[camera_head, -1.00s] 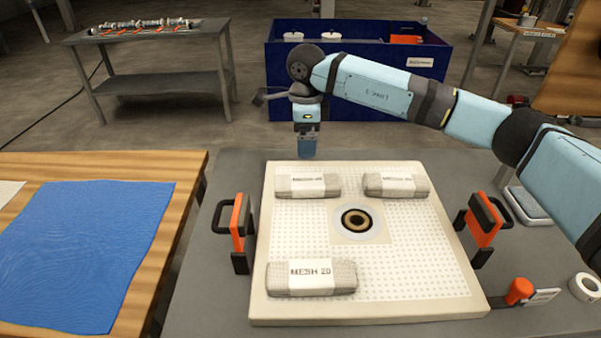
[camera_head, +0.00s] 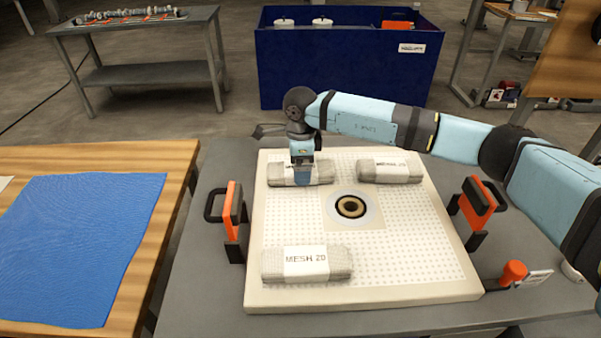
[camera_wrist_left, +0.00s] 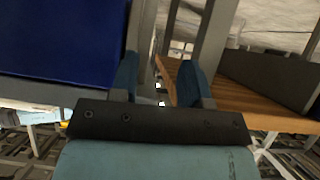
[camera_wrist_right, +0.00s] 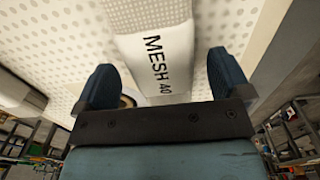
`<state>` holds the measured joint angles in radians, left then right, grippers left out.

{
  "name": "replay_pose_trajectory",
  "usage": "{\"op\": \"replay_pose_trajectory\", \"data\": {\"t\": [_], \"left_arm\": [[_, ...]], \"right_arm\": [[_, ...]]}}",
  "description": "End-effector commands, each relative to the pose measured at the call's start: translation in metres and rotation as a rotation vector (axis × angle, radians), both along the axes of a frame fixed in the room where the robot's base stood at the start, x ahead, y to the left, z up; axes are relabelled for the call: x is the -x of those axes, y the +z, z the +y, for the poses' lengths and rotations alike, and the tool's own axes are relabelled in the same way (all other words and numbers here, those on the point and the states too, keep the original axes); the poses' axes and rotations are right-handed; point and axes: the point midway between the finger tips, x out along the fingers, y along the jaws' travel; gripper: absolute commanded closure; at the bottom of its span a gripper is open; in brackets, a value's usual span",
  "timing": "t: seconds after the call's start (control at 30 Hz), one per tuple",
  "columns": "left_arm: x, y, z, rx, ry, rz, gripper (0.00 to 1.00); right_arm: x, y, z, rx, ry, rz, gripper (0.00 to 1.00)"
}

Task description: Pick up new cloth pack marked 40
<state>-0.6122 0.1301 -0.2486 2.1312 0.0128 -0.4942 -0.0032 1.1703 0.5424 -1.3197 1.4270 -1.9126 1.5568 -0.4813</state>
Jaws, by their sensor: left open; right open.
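The cloth pack marked MESH 40 (camera_wrist_right: 150,20) is a rolled grey bundle with a white label, and the label lies ahead of and between my right fingers in the right wrist view. In the head view this pack (camera_head: 276,175) lies at the back left of the white filter plate (camera_head: 380,296). My right gripper (camera_head: 303,180) is open, pointing down over the pack and hiding part of it. I cannot tell whether the fingers touch it. My left gripper (camera_wrist_left: 158,82) is open and empty in its wrist view, outside the head view.
A front pack marked MESH 20 (camera_head: 307,263) and a back right pack (camera_head: 390,170), its label too small to read surely, lie on the plate. A ringed hole (camera_head: 350,206) is between them. Orange-black handles (camera_head: 234,215) flank the plate. A blue cloth (camera_head: 75,240) lies left.

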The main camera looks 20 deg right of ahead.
Motion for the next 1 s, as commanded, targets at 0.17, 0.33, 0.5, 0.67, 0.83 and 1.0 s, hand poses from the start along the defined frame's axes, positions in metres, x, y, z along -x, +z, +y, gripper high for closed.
{"op": "replay_pose_trajectory", "data": {"t": [0.17, 0.33, 0.5, 0.67, 0.83, 1.0], "left_arm": [[0.0001, -0.0012, 0.0, -0.001, -0.001, 0.0, 0.57], [0.0002, -0.0017, 0.0002, -0.002, -0.001, 0.0, 0.57], [0.0005, -0.0024, 0.0002, -0.003, -0.002, 0.002, 0.57], [0.0006, -0.0027, 0.0001, -0.002, -0.001, 0.002, 0.57], [0.0006, -0.0028, 0.0001, -0.003, -0.001, 0.003, 0.57], [0.0007, -0.0021, 0.0001, -0.002, -0.002, 0.003, 0.57]], "right_arm": [[-0.0004, -0.0169, 0.0005, -0.001, -0.001, 0.0, 0.04], [-0.0005, -0.0165, 0.0005, -0.001, -0.001, -0.001, 0.04], [-0.0005, -0.0164, 0.0005, -0.001, -0.001, -0.001, 0.43], [-0.0007, -0.0161, 0.0006, -0.001, -0.001, -0.001, 0.6], [-0.0007, -0.0156, 0.0004, -0.001, -0.001, -0.001, 0.6], [-0.0012, -0.0073, 0.0003, 0.0, -0.001, -0.002, 0.6]]}}
